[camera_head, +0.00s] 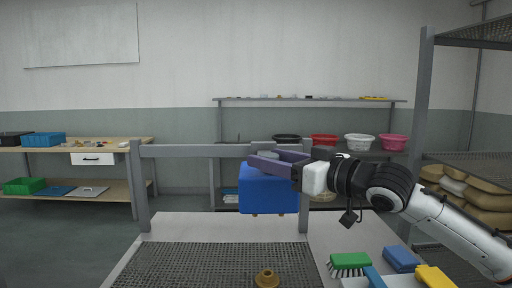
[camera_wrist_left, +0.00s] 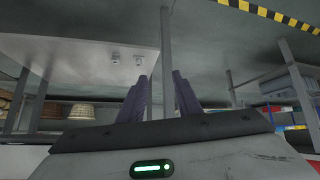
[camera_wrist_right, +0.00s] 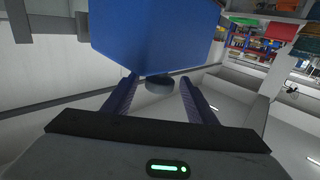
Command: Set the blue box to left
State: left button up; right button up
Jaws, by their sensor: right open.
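A blue box (camera_head: 268,192) with small feet underneath shows in the head view, in front of the grey crossbar and above the table's mesh area. My right gripper (camera_head: 270,160) is open, its purple fingers at the box's upper edge. In the right wrist view the blue box (camera_wrist_right: 155,35) fills the upper middle, just beyond the parted fingertips (camera_wrist_right: 158,90); I cannot tell whether they touch it. My left gripper (camera_wrist_left: 160,88) is open and empty in its wrist view, and it is outside the head view.
A brass-coloured knob (camera_head: 267,278) stands on the mesh (camera_head: 215,265). A green brush (camera_head: 350,262), a blue block (camera_head: 401,258) and a yellow one (camera_head: 434,276) lie at the front right. Posts and the crossbar (camera_head: 190,150) frame the mesh. A tall shelf (camera_head: 424,110) stands right.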

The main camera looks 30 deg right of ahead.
aim_at(261, 155)
jog(key=p+x, duration=0.1)
jog(key=x, duration=0.2)
jog(key=shift+w+r, duration=0.2)
jog(key=shift+w, duration=0.05)
jog(key=shift+p+x, duration=0.35)
jog(key=shift+x, duration=0.45)
jog(key=shift+f, duration=0.25)
grip_shut()
